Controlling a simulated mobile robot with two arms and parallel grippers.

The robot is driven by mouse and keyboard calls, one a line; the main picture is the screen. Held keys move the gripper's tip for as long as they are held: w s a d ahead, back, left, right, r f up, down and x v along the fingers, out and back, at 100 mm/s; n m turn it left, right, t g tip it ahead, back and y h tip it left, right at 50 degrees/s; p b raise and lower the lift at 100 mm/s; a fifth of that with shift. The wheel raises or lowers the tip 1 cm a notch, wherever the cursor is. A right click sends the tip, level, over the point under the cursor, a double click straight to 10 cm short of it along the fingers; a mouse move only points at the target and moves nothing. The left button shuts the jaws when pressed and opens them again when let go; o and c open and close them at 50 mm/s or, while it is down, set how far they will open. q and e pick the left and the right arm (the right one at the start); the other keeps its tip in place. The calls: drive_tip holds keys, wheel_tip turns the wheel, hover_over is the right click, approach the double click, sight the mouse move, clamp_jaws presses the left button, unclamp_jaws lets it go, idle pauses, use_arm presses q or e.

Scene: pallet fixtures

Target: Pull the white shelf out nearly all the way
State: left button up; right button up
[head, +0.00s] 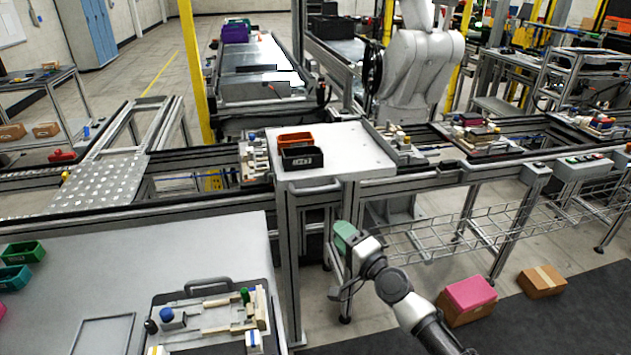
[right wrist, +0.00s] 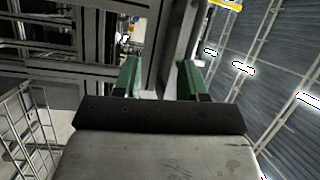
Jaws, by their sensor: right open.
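The white shelf (head: 355,152) is in the middle of the head view, on a metal frame. A black bin (head: 302,159) and an orange bin (head: 295,140) stand on its left part. A handle-like bar (head: 316,186) runs along its front edge. My right gripper (head: 345,236), with green fingers, is below and in front of the shelf, apart from it. In the right wrist view its two fingers (right wrist: 160,78) are spread, with nothing held between them. I cannot make out the shelf's top in that view. My left gripper is not in view.
Metal frame posts (head: 291,265) stand left of my right gripper. A wire rack (head: 440,236) runs to its right. A pink box (head: 468,298) and a cardboard box (head: 541,281) lie on the floor. A grey table (head: 120,255) with a tool tray is at left.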

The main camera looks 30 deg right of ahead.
drive_tip(key=t, duration=0.1)
approach(316, 188)
drive_tip(key=shift+m+y, duration=0.3)
drive_tip(key=shift+m, duration=0.1)
drive_tip(key=x, duration=0.6)
drive_tip(key=f+p+x, duration=0.1)
drive_tip(key=x, duration=0.3)
drive_tip(key=shift+w+d, duration=0.1)
drive_tip(key=shift+d, duration=0.05)
clamp_jaws()
